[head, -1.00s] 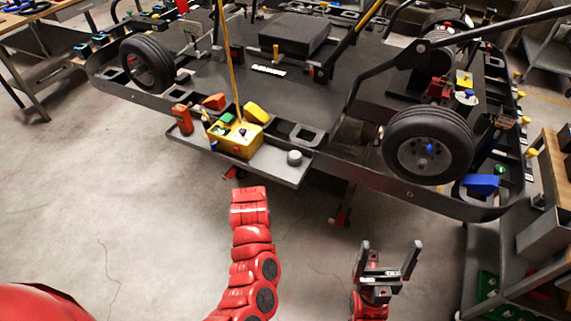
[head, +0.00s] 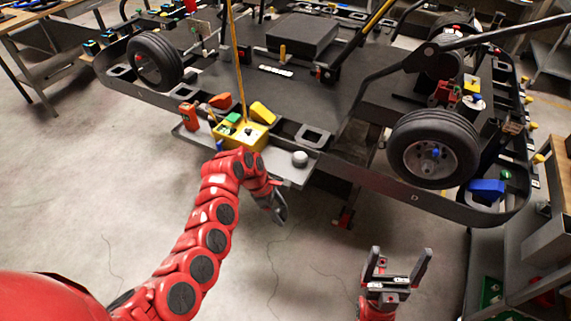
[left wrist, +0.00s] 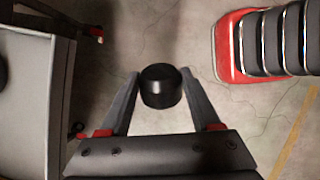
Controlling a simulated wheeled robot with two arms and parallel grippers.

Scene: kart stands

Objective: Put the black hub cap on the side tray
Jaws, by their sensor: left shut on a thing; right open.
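My left gripper (head: 279,208) is low over the floor, in front of the side tray's right part. In the left wrist view its two fingers (left wrist: 160,88) are shut on the black hub cap (left wrist: 160,86), a small round black piece held near the fingertips. The hub cap cannot be made out in the head view. The grey side tray (head: 292,175) sticks out from the kart stand's near edge, just behind and above the gripper. My right gripper (head: 397,268) is open and empty over the floor, further right.
On the tray stand a yellow control box (head: 240,135) with a tall yellow pole, a red object (head: 189,117) and a small grey knob (head: 300,158). The tray's front right corner looks bare. A kart wheel (head: 434,150) is at the right. Open floor lies in front.

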